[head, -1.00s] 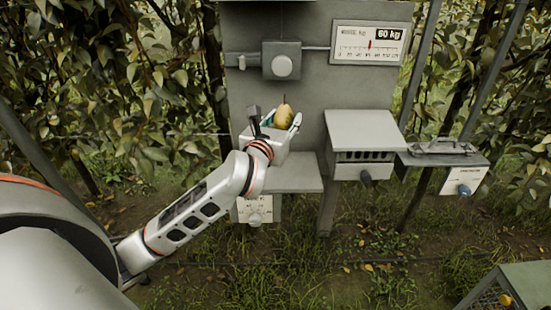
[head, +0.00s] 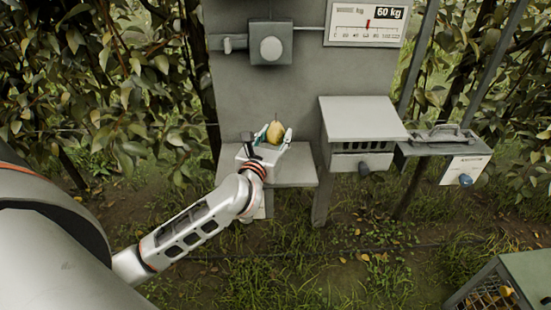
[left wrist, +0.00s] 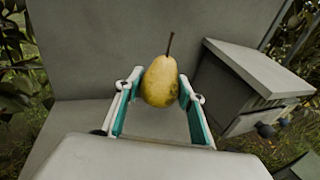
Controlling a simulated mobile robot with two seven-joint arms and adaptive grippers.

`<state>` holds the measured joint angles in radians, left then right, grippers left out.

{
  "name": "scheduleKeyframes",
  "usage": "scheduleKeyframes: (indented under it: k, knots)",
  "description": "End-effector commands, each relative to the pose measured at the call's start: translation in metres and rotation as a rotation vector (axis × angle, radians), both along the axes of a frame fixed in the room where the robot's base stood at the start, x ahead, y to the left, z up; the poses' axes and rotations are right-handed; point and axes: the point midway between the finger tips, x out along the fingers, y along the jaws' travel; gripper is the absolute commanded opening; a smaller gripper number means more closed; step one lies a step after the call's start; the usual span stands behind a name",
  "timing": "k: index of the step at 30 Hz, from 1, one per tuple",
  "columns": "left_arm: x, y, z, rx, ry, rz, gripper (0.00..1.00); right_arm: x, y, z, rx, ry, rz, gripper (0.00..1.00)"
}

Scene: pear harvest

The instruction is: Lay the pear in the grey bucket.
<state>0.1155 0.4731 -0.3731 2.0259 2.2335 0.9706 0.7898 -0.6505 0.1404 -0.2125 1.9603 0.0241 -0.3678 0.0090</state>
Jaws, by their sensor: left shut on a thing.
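A yellow pear (head: 275,133) with a dark stem is held upright in my left gripper (head: 276,140), in front of the grey panel and over the small grey shelf (head: 297,172). In the left wrist view the pear (left wrist: 160,82) sits between the two teal-lined fingers of the left gripper (left wrist: 161,92), which are shut on its sides. I see no grey bucket in either view. My right gripper is not in view.
A grey box with a sloping lid (head: 360,120) stands right of the pear. Beyond it is a ledge with a handle (head: 445,135). A mesh-sided crate (head: 528,275) stands at the lower right. Leafy trees flank the panel; grass lies below.

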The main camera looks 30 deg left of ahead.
Motion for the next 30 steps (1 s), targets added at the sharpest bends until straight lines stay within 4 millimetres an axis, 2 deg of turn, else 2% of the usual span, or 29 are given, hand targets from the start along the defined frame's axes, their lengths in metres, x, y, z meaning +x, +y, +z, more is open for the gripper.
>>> scheduleKeyframes:
  k: [1, 3, 10, 16, 19, 30]
  knots:
    - [0.000, 0.000, -0.014, 0.000, 0.003, 0.002, 0.15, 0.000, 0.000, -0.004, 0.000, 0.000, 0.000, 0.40]
    - [0.000, 0.000, -0.023, 0.000, 0.001, 0.001, 0.15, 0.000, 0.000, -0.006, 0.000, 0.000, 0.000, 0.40]
    - [0.000, 0.000, -0.040, 0.000, 0.000, 0.001, 0.15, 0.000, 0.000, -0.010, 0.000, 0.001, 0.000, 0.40]
    - [0.000, 0.000, -0.070, -0.001, 0.001, 0.001, 0.15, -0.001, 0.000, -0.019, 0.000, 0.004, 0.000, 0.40]
    - [0.000, 0.000, -0.076, 0.000, -0.001, 0.000, 0.15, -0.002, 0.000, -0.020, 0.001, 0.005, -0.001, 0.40]
    - [0.000, 0.000, -0.078, -0.001, -0.002, 0.000, 0.15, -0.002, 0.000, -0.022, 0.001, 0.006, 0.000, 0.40]
